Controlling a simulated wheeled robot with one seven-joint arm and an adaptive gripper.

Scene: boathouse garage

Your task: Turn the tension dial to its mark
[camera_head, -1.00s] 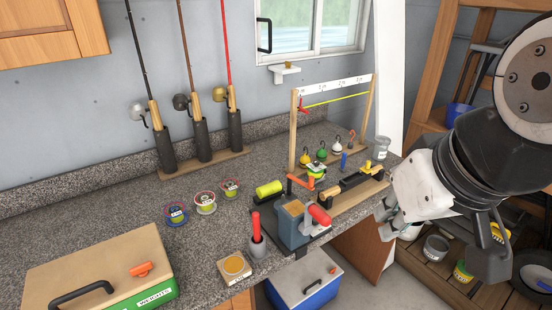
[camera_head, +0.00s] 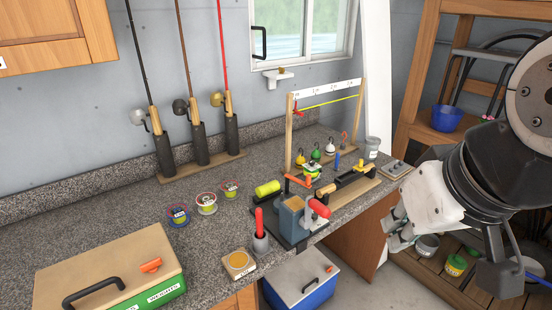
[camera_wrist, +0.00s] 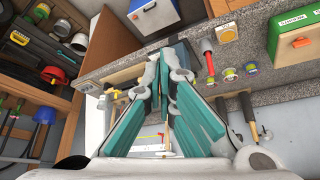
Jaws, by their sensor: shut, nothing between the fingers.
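A winding station stands at the bench's front edge, with a blue-grey block (camera_head: 291,219), a red-handled crank (camera_head: 319,208), an orange lever (camera_head: 298,180) and a lime spool (camera_head: 268,188). I cannot make out for certain the tension dial or its mark on it; they are too small or hidden. My gripper (camera_head: 394,232) is in the air to the right of the station, off the bench's front edge and apart from it. In the wrist view my gripper (camera_wrist: 164,58) shows its teal fingers shut together and empty, covering part of the station behind them.
A red-handled tool in a grey cup (camera_head: 260,241) and a small wooden block (camera_head: 239,263) stand left of the station. A wooden rack (camera_head: 289,135) with hanging floats stands behind. A cooler (camera_head: 303,282) sits below. Shelving (camera_head: 408,110) is at right.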

